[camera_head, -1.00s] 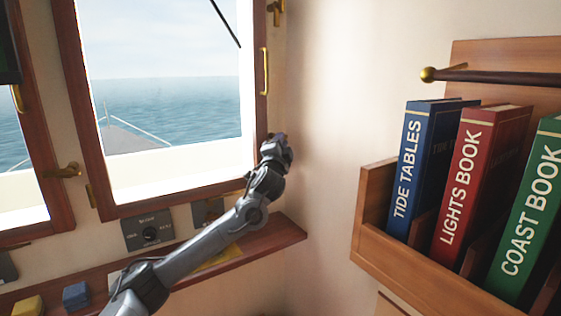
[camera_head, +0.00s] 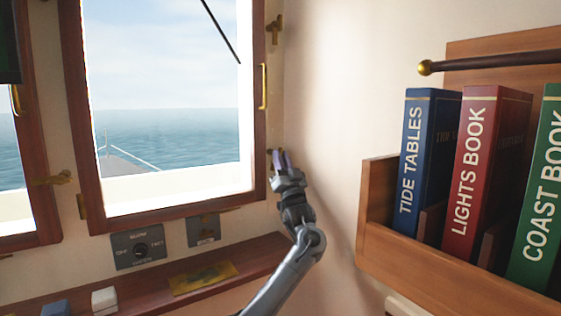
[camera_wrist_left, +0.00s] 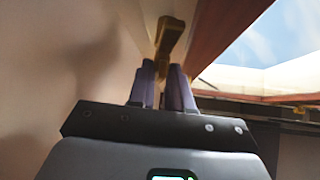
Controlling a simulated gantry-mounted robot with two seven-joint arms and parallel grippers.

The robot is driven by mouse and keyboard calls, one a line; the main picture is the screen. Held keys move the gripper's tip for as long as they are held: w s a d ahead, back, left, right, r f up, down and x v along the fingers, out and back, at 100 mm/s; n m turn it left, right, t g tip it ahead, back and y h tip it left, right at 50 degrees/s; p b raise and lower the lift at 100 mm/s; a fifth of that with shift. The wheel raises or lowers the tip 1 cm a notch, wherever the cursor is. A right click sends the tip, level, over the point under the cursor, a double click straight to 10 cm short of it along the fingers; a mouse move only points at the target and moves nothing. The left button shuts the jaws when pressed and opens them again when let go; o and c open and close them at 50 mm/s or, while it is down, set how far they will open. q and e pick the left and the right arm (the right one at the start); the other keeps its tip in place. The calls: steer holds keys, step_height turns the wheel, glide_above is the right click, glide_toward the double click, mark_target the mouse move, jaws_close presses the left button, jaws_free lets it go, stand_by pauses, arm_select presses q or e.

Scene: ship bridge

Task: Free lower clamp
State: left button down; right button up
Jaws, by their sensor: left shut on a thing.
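The lower clamp is a brass fitting at the right edge of the window's wooden frame; in the head view it is mostly hidden by my left gripper (camera_head: 281,157). In the left wrist view the brass lower clamp (camera_wrist_left: 171,36) rises between and beyond the purple fingers of my left gripper (camera_wrist_left: 163,70), which is shut on it. The upper clamp (camera_head: 275,28) is a brass piece higher on the same side, with its long part upright. The window (camera_head: 88,120) looks closed, and its brass handle (camera_head: 263,86) sits between the clamps. My right gripper is not in view.
A wooden rack (camera_head: 385,250) with blue, red and green books stands on the right. Below the window are a switch panel (camera_head: 138,248) and a ledge (camera_head: 150,290) carrying a yellow card and small blocks. The wall right of the clamps is bare.

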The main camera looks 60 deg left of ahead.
arm_select(q)
steer(key=shift+w+n+g+y, duration=0.15)
steer(key=shift+n+g+y, duration=0.15)
steer(key=shift+n+g, duration=2.5)
steer(key=shift+n, duration=0.2)
steer(key=c, duration=1.1)
jaws_free()
steer(key=shift+o, duration=0.2)
steer(key=b+v, duration=0.1)
steer(key=v, duration=0.9)
steer(key=shift+d+f+b, duration=0.25)
steer(key=shift+b, duration=0.05)
